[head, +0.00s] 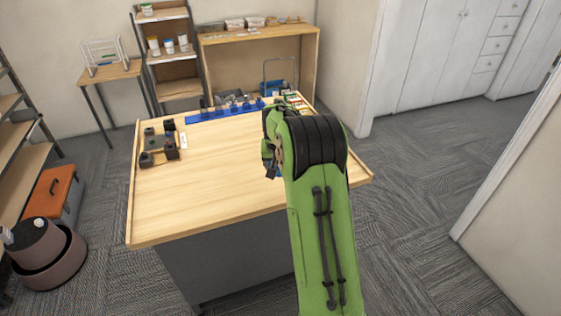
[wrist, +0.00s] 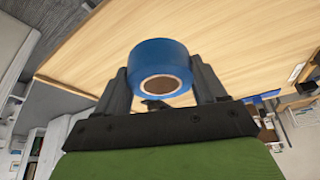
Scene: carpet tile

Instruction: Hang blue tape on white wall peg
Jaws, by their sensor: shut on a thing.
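The blue tape (wrist: 163,62) is a roll with a brown core, held between the two dark fingers of my gripper (wrist: 163,84) in the wrist view. My gripper is shut on it, and the wooden tabletop shows behind the roll. In the head view, my green arm covers most of the gripper; a small bit of blue (head: 279,172) shows beside the arm over the table's right part. I cannot make out a white wall peg in either view.
The wooden table (head: 205,195) has a clear middle. Dark blocks (head: 160,150) sit at its left, and a blue rack (head: 225,112) lines its back edge. Shelves (head: 172,50) stand against the back wall. White cabinets (head: 430,60) are at the right.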

